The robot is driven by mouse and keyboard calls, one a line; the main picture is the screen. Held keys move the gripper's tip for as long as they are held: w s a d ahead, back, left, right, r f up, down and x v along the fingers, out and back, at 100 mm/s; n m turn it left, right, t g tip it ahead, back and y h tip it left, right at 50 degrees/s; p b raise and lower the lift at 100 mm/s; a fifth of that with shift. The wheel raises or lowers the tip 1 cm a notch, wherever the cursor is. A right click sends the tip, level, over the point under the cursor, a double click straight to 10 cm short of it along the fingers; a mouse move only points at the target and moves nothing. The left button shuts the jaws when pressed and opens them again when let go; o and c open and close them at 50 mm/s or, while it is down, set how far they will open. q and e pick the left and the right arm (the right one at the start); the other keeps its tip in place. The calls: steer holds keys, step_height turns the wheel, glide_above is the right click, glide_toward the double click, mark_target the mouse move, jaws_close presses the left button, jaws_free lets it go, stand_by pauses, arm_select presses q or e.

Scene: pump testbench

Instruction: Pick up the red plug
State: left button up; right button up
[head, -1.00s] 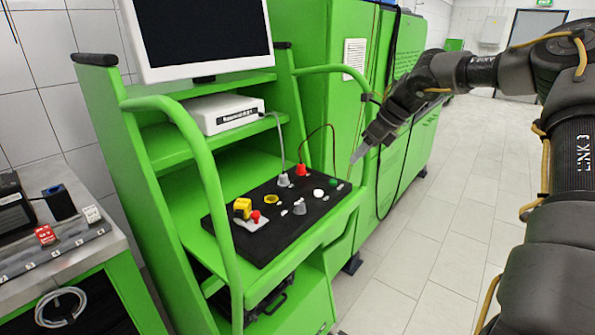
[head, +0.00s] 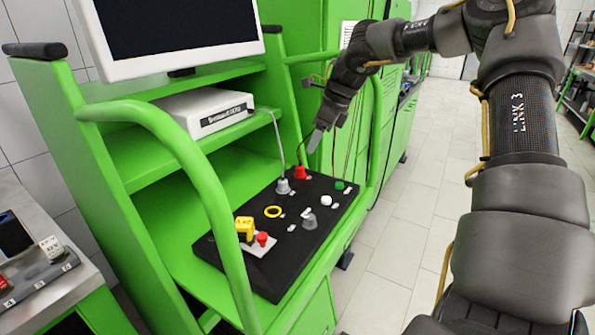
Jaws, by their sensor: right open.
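The red plug (head: 300,172) stands upright at the back edge of the black control panel (head: 285,270), with a thin dark cable leaving its top. A grey plug (head: 283,186) with a grey cable stands to its left. My right gripper (head: 314,142) is open and empty, pointing down just above and slightly right of the red plug. A gap shows between its fingertips and the plug; the exact depth is hard to tell. My left gripper is out of view.
A green rail (head: 213,190) rises at the left. A monitor and white box stand behind.

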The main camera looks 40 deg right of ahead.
mark_target(302, 166)
steer(key=x, duration=0.4)
steer(key=shift+w+d, duration=0.15)
steer(key=shift+f, duration=0.2)
steer(key=p+x, duration=0.1)
steer(key=x, duration=0.3)
steer(key=shift+w+f+p, duration=0.15)
steer(key=shift+f+p, duration=0.2)
steer(key=shift+a+f, duration=0.1)
steer(key=shift+a, duration=0.15)
steer(key=c, duration=0.9)
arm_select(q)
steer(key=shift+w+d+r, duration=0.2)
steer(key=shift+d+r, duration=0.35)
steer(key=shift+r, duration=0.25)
